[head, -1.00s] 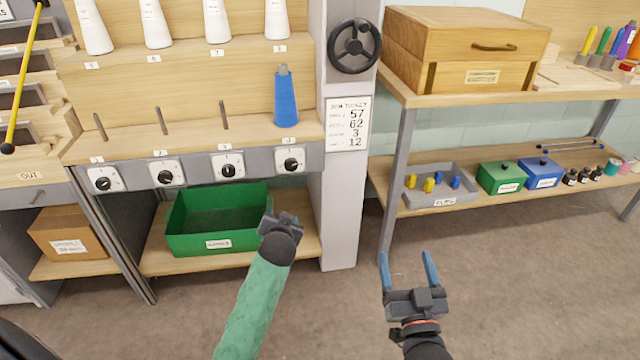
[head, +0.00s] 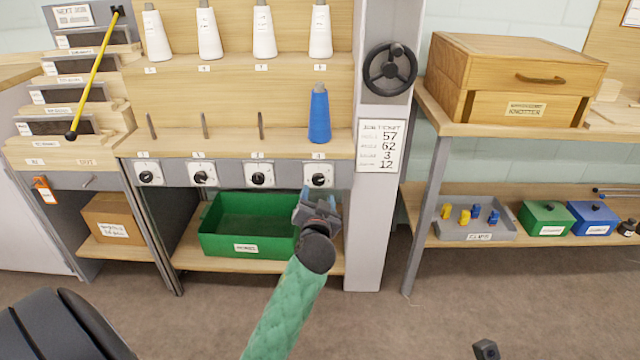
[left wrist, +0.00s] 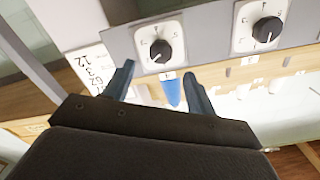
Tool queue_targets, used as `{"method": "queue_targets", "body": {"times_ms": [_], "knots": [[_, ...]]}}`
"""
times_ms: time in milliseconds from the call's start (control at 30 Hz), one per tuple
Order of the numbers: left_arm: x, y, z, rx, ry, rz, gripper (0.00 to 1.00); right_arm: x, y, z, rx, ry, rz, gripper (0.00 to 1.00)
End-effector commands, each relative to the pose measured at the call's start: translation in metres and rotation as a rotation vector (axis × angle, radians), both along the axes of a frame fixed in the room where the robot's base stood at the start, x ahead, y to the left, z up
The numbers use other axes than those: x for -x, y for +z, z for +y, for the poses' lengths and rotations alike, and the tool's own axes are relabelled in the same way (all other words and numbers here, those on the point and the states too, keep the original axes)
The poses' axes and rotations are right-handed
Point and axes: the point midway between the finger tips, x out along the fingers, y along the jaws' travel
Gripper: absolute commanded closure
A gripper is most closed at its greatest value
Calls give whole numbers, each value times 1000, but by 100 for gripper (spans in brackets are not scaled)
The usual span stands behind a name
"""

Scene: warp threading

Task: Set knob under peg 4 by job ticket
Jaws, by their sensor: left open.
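The knob under peg 4 (head: 319,175) is a black dial on a white plate, at the right end of the grey rail. It also shows in the left wrist view (left wrist: 161,50), beyond my fingers; I cannot read its setting for sure. The blue cone (head: 319,114) stands on peg 4 above it. The job ticket (head: 380,147) on the post shows 57, 62, 3 and 12. My left gripper (head: 318,204) is open and empty, just below the knob, apparently not touching it. A dark part at the bottom right seems to be my right gripper (head: 486,350); its fingers are hidden.
Three other knobs (head: 261,175) line the rail to the left. A green bin (head: 248,238) stands on the shelf below. A handwheel (head: 389,70) is on the post to the right. A grey tray (head: 474,232) with small blocks sits on the lower right shelf.

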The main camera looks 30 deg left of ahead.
Motion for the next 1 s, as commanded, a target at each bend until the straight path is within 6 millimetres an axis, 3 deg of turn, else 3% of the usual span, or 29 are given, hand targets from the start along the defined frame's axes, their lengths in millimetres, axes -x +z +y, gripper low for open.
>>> {"method": "queue_targets", "body": {"times_ms": [500, 900, 1000], "knots": [[-56, 0, 34, -1, 1, 0, 44, -1, -15, 4, 24, -4, 9, 27], [-61, 0, 38, 0, 0, 1, 44, -2, -16, 4, 30, -6, 12, 27], [-61, 0, 38, 0, 0, 1, 63, -2, -16, 4, 30, -5, 12, 27]]}}
